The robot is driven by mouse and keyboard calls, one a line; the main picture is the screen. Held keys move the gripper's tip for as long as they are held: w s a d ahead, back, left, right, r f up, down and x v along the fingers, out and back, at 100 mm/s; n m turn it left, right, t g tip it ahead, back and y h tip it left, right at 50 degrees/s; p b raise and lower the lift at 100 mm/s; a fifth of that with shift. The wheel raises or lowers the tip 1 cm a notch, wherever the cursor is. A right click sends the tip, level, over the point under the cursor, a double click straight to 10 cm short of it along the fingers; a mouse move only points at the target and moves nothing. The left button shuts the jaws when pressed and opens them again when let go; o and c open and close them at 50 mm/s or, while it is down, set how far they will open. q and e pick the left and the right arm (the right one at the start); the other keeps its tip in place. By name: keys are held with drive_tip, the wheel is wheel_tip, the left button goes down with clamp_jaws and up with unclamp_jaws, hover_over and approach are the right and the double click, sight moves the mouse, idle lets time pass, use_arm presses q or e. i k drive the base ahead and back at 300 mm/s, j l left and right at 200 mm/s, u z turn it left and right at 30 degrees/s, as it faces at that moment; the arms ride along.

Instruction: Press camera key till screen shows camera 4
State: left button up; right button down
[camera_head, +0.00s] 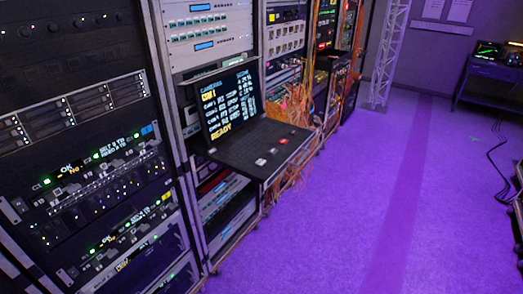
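The screen (229,104) is a dark panel standing upright in the rack at the back of a pull-out shelf. It reads CAMERAS at the top, with a highlighted yellow line just below that looks like CAM 1. Several white lines follow, and READY is in yellow at the bottom. The black shelf (245,143) sticks out from the rack. Near its front right edge sit a red key (283,141), a pale key (272,151) and another pale key (260,162). Their labels are too small to read. Neither of my grippers is in view.
Equipment racks (90,150) line the left side. Orange cables (298,105) hang just behind the shelf. A truss (389,50) stands at the back, and a table with equipment (490,70) is at the far right. The purple floor (345,210) right of the shelf is clear.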

sight(260, 162)
drive_tip(key=i+j+z, duration=0.15)
drive_tip(key=i+j, duration=0.3)
drive_tip(key=i+j+z, duration=0.2)
drive_tip(key=i+j, duration=0.2)
drive_tip(key=j, duration=0.2)
